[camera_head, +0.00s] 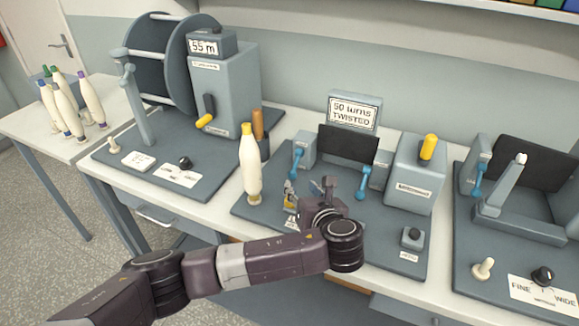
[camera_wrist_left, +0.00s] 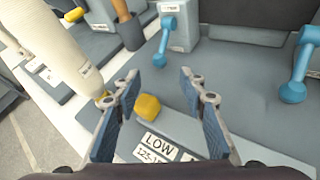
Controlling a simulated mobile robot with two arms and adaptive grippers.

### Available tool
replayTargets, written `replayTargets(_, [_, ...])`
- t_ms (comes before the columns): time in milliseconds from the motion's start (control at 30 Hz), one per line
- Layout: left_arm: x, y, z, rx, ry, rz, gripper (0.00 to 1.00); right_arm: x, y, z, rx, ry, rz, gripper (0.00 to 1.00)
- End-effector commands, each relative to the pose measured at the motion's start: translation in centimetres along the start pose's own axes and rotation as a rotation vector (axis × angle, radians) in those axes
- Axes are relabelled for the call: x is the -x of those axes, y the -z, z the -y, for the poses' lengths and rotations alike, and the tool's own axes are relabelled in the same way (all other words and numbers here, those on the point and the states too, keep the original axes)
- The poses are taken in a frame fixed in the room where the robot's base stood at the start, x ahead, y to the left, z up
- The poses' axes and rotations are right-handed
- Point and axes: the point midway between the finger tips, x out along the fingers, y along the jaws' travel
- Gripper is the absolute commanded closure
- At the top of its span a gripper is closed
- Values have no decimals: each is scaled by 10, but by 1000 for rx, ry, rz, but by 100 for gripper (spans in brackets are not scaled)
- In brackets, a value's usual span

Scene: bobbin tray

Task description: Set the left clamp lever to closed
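The left clamp lever (camera_head: 295,163) is a small blue lever with rounded ends on the grey block left of the dark panel. It points down along the block's front. In the left wrist view the same lever (camera_wrist_left: 166,38) is at the top centre, beyond my fingers. A matching blue right clamp lever (camera_head: 363,184) is on the other side of the panel; it also shows in the wrist view (camera_wrist_left: 296,75). My left gripper (camera_wrist_left: 158,82) is open and empty, apart from the lever, above the grey base. My right gripper is not in view.
A yellow knob (camera_wrist_left: 148,107) with a LOW label lies below my fingers. A cream bobbin (camera_head: 250,166) stands to the left. A dark panel (camera_head: 347,145) stands between the levers, under a sign (camera_head: 353,111) reading "50 turns TWISTED".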

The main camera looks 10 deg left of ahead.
Motion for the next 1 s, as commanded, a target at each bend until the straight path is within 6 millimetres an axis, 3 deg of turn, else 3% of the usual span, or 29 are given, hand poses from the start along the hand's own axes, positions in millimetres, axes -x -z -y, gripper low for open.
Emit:
replayTargets(167, [-9,0,0,-1,-1,0,62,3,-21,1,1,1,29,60])
replayTargets(400, [-47,-1,-1,-2,-4,0,62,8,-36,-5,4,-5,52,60])
replayTargets(667, [-74,0,-1,-1,-1,0,62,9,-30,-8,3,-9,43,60])
replayTargets(1000, [-78,0,0,-1,0,0,62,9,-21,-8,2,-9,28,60])
